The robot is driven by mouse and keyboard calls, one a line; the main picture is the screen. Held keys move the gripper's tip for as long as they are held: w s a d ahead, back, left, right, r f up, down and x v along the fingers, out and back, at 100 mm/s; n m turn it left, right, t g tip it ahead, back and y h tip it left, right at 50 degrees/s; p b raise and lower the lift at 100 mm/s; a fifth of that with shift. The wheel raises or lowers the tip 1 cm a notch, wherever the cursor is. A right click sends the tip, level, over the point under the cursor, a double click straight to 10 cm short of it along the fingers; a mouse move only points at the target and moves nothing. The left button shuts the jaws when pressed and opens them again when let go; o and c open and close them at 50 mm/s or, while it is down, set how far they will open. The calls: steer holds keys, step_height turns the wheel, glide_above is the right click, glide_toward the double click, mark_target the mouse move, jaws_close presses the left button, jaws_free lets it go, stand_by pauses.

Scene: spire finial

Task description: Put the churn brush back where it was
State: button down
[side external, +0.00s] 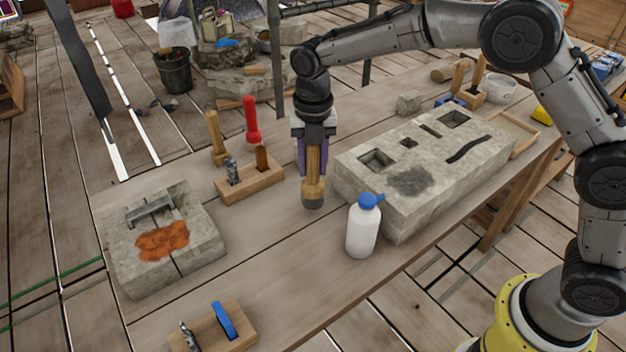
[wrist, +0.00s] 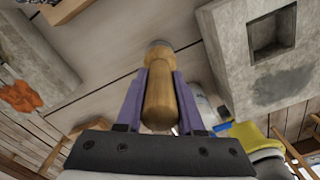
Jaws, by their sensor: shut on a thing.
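My gripper (side external: 313,168) has purple fingers and points down over the wooden table between the two stone blocks. It is shut on a wooden-handled tool with a grey lower end, which looks like the churn brush (side external: 312,187). The brush hangs upright, its grey end low; I cannot tell whether it touches the table. In the wrist view, the handle of the brush (wrist: 159,98) lies between both fingers of my gripper (wrist: 160,78). A wooden holder (side external: 262,188) with tools standing in it is left of the brush.
A white bottle with a blue cap (side external: 363,230) stands in front of the large stone block (side external: 455,180), right of my gripper. A smaller stone block (side external: 200,252) with an orange patch lies left. Another tool holder (side external: 240,335) is at the front. Bare table (side external: 275,270) lies between.

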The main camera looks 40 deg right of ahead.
mark_target(313, 179)
steer(key=shift+f, duration=2.05)
steer(key=shift+f, duration=0.1)
steer(key=c, duration=0.5)
jaws_free()
steer(key=shift+f, duration=0.1)
